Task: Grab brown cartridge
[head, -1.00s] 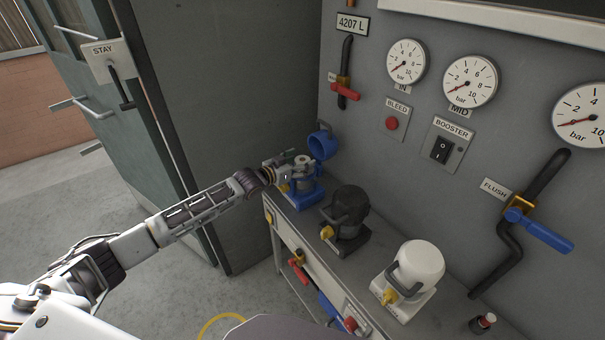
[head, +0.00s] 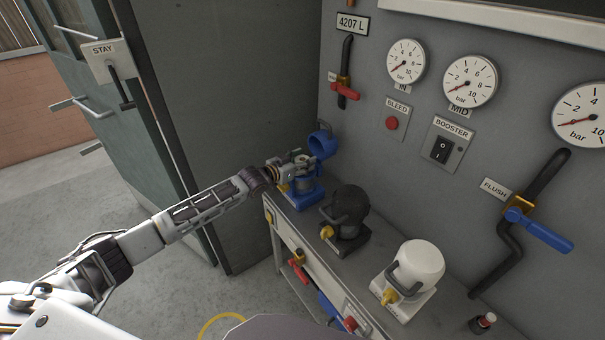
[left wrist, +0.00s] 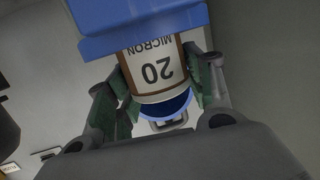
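The brown-banded cartridge (left wrist: 155,72) stands in the blue housing at the bench's far end. It is pale, and its label reads "20 MICRON", upside down in the left wrist view. The blue housing base (head: 304,197) is under it, and the hinged blue lid (head: 322,143) is swung open. My left gripper (head: 290,171) has reached the cartridge. In the left wrist view its green-padded fingers (left wrist: 159,82) stand on either side of the cartridge, very close to it; firm contact is not clear. My right gripper is not in view.
A black housing (head: 348,212) and a white housing (head: 418,265), both closed, stand along the bench (head: 380,262). The panel behind carries gauges and valve handles. A green-grey door (head: 200,120) stands left of the bench. A small red-capped bottle (head: 484,322) is at the near end.

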